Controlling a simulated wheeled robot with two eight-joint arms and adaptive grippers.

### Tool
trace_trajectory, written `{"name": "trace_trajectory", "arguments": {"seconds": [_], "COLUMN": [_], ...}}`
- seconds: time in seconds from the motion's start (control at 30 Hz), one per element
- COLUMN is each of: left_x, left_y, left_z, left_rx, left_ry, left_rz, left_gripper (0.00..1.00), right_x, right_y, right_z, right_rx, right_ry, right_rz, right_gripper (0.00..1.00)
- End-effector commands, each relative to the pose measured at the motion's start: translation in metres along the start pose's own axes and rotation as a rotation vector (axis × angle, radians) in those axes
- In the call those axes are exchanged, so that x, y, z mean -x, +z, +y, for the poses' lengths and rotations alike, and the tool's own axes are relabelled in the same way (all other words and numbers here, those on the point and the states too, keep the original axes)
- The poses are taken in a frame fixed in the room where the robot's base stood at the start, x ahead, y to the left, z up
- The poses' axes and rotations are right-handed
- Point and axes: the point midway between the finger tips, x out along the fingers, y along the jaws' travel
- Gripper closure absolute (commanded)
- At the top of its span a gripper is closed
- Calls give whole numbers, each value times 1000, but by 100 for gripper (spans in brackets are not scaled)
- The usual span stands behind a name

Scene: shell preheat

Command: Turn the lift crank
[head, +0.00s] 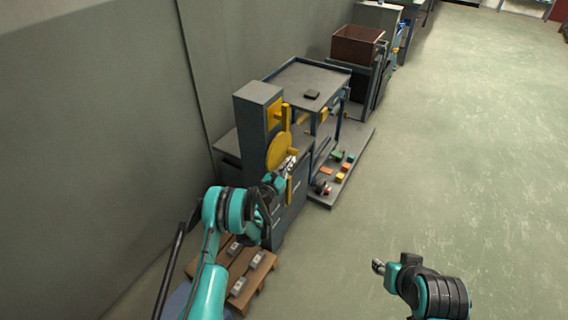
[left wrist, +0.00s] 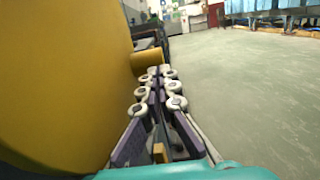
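The lift crank shows as a yellow disc (head: 279,151) on the side of a tall grey cabinet (head: 257,112). In the left wrist view the yellow disc (left wrist: 65,85) fills the left side, and a short yellow handle (left wrist: 147,61) sticks out just beyond my fingertips. My left gripper (head: 291,161) is beside the disc. Its fingers (left wrist: 159,71) lie close together with nothing seen between their tips; whether they touch the handle is unclear. My right gripper (head: 377,266) hangs over open floor, away from the crank, too small to read.
A grey table (head: 308,76) with a small black object stands behind the cabinet. Coloured blocks (head: 343,167) lie on a low base to its right. A wooden pallet (head: 262,267) with grey pieces is in front. The green floor at right is clear.

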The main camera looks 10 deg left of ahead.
Motion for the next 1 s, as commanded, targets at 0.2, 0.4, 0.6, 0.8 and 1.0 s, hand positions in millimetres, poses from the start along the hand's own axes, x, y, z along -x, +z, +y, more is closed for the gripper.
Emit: {"name": "trace_trajectory", "arguments": {"seconds": [0.2,0.4,0.6,0.8,1.0], "left_x": [-6,-8,-8,-8,-9], "left_y": [1,2,3,3,9], "left_z": [0,0,0,0,0], "left_rx": [2,0,0,0,0], "left_ry": [1,0,0,0,-1], "left_rz": [-92,-133,-142,-142,-141], "left_gripper": [100,100,100,100,100], "right_x": [0,0,0,0,0], "right_y": [0,0,0,0,0], "right_z": [0,0,0,0,0], "right_rx": [0,0,0,0,0], "right_ry": [0,0,0,0,0], "right_rz": [0,0,0,0,0], "right_gripper": [60,60,60,60,60]}}
